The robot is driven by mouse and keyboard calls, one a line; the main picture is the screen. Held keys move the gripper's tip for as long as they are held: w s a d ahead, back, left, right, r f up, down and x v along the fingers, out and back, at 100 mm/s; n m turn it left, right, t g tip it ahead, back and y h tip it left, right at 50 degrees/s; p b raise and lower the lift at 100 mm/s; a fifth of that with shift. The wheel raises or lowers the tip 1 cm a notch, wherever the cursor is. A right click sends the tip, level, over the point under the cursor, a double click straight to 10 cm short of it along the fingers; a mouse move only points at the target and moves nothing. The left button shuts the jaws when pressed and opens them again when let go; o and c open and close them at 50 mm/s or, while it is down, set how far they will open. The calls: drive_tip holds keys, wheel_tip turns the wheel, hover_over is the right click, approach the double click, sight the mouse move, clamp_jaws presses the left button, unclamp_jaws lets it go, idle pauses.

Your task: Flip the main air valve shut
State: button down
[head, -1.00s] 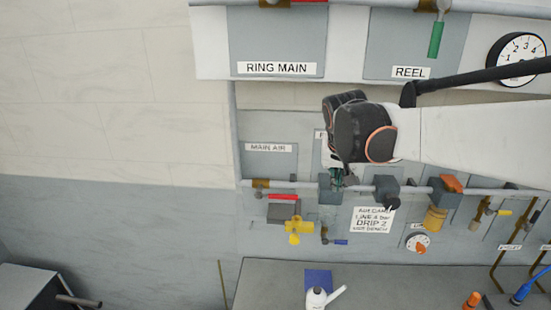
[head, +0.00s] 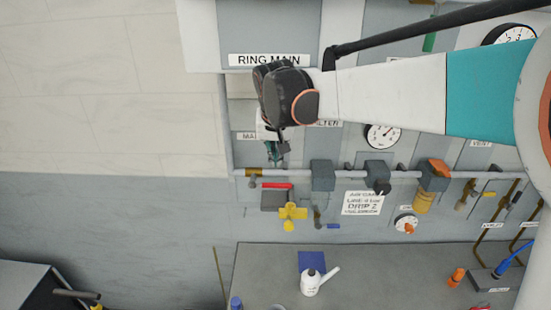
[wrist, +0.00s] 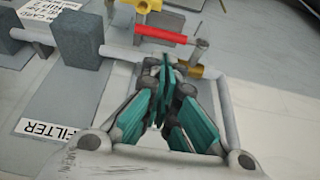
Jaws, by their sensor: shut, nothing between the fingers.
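The main air valve has a brass body (head: 254,172) on the left end of the pale pipe and a red lever (head: 277,186) lying roughly parallel to the pipe, just below it. My gripper (head: 277,160) is shut and empty, just above the pipe and the red lever in the head view. In the wrist view my gripper's teal fingers (wrist: 166,72) point toward the pipe; the red lever (wrist: 160,35) and brass body (wrist: 190,71) lie beyond the tips. I cannot tell whether the tips touch anything. My gripper partly covers the MAIN AIR label (head: 246,136).
Right of the lever, a grey block (head: 322,175) sits on the pipe (head: 345,174). A yellow star-shaped handle (head: 291,213) is just below the lever, with a small blue-handled valve (head: 328,225) beside it. A bench (head: 400,265) with a white can (head: 313,283) lies below. The wall at left is clear.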

sight(271, 185)
drive_tip(key=p+x, duration=0.1)
drive_tip(key=x, duration=0.8)
drive_tip(key=shift+w+f, duration=0.2)
drive_tip(key=shift+f, duration=0.15)
drive_tip(key=shift+d, duration=0.1)
drive_tip(key=shift+d+f+y+b, duration=0.15)
drive_tip(key=shift+f+y+b, duration=0.15)
drive_tip(key=shift+y+b, duration=0.1)
